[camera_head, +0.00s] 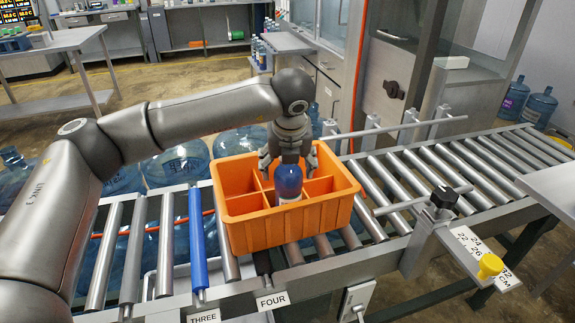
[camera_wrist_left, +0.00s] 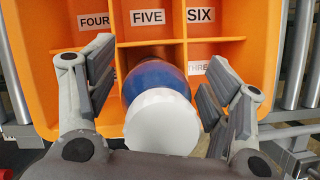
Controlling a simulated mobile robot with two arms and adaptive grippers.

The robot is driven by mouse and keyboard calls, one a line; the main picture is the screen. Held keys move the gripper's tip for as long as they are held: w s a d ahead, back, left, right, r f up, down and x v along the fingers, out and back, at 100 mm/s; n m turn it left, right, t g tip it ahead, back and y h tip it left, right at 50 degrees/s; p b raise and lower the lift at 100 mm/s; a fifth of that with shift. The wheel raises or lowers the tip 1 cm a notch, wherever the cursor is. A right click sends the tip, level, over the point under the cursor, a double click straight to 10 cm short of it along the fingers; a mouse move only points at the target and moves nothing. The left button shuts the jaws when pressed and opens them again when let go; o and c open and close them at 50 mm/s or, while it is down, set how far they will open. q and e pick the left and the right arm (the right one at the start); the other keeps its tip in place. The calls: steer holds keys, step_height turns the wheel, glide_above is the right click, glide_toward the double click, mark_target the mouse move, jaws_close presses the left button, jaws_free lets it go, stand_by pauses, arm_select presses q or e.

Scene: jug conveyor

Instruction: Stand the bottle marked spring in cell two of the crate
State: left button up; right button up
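The orange crate (camera_head: 270,232) sits on the roller conveyor, divided into cells; it also shows in the left wrist view (camera_wrist_left: 215,53). There the far row reads FOUR, FIVE, SIX, and THREE shows at the right of the near row. A blue bottle with a white cap (camera_wrist_left: 160,115) is in the middle cell of the near row, whose label is hidden. It looks upright in the head view (camera_head: 288,183); its base is hidden and its marking unreadable. My left gripper (camera_wrist_left: 160,105) is open around the bottle's top, with gaps on both sides. My right gripper is out of view.
Conveyor rollers (camera_head: 480,165) run off to the right, with a guide rail (camera_head: 395,128) beyond the crate. A blue roller (camera_head: 198,240) is left of the crate. Large water jugs (camera_head: 178,165) lie behind the conveyor.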

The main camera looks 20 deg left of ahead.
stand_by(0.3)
arm_select(q)
steer(key=shift+r, duration=0.25)
steer(key=v, duration=1.1)
steer(key=shift+s+r+b, duration=0.2)
steer(key=shift+r+b, duration=0.15)
steer(key=shift+b, duration=0.1)
steer(key=shift+d, duration=0.1)
